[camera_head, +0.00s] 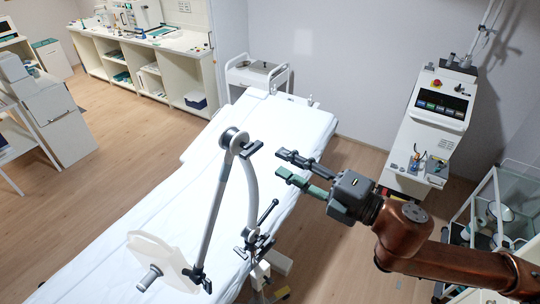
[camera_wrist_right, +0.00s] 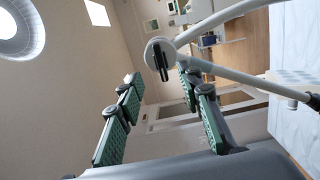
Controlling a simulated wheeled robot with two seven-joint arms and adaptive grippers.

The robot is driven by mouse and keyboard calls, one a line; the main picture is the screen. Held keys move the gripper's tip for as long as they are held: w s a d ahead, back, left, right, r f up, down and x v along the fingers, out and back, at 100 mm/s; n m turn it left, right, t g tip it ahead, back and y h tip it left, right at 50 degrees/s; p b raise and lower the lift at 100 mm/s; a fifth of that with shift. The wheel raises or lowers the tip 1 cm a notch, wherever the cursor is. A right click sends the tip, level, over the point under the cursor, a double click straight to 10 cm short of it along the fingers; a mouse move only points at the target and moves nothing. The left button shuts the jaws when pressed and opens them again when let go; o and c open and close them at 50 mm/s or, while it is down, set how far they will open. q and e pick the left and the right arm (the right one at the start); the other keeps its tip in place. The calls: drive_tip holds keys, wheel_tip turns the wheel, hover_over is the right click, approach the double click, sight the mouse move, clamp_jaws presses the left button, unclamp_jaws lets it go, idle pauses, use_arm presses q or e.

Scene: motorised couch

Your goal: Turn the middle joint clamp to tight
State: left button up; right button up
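A jointed grey support arm stands by the couch, with its round middle joint (camera_head: 234,139) at the top of its bend. The middle joint clamp is a dark lever (camera_head: 251,149) on the right side of that joint. In the right wrist view the joint (camera_wrist_right: 158,47) and the dark clamp lever (camera_wrist_right: 163,66) lie beyond the fingertips. My right gripper (camera_head: 281,163) is open and empty, to the right of the lever and apart from it in the picture. Its two green-padded fingers (camera_wrist_right: 157,72) are spread in the wrist view. My left gripper is not in view.
The white couch (camera_head: 120,215) lies under the support arm. Another dark lever (camera_head: 268,211) and a lower clamp (camera_head: 255,245) sit at the couch's right edge. A pale plate (camera_head: 155,255) hangs at the arm's end. A white machine (camera_head: 430,130) stands behind right; a glass trolley (camera_head: 495,210) is at far right.

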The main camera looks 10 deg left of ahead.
drive_tip(key=shift+v, duration=1.15)
